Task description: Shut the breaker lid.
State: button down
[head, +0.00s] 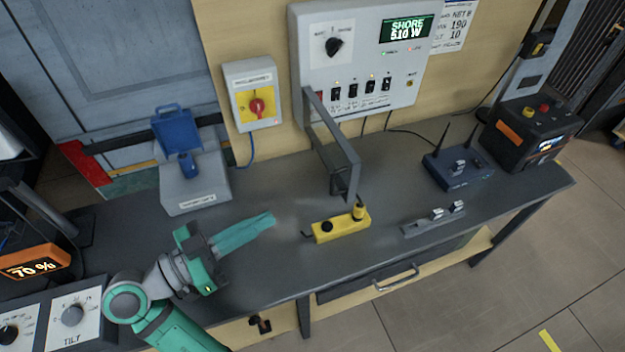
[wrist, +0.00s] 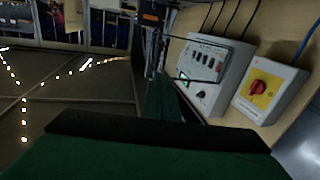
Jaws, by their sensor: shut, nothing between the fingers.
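The breaker lid (head: 335,127) is a grey frame that stands open, swung out from the front of the white power panel (head: 360,62) over the bench. A row of several black breaker switches (head: 361,88) is exposed on the panel, to the right of the lid's hinge side. My gripper (head: 272,219) is shut and empty, low over the bench, to the left of and below the lid, apart from it. In the wrist view the panel (wrist: 203,78) shows beyond my gripper, with thin dark lines of the lid in front of it.
A yellow box (head: 341,226) lies on the bench below the lid. A yellow-faced red rotary switch (head: 257,106) is on the wall left of the panel. A grey box with a raised blue lid (head: 178,132) stands at left, and a blue router (head: 458,168) at right.

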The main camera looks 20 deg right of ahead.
aim_at(331, 185)
jog(key=shift+m+g, duration=0.4)
jog(key=shift+m, duration=0.2)
jog(key=x, duration=0.9)
jog(key=r+x, duration=0.1)
jog(key=x, duration=0.3)
jog(key=shift+d, duration=0.3)
jog(key=shift+d, duration=0.1)
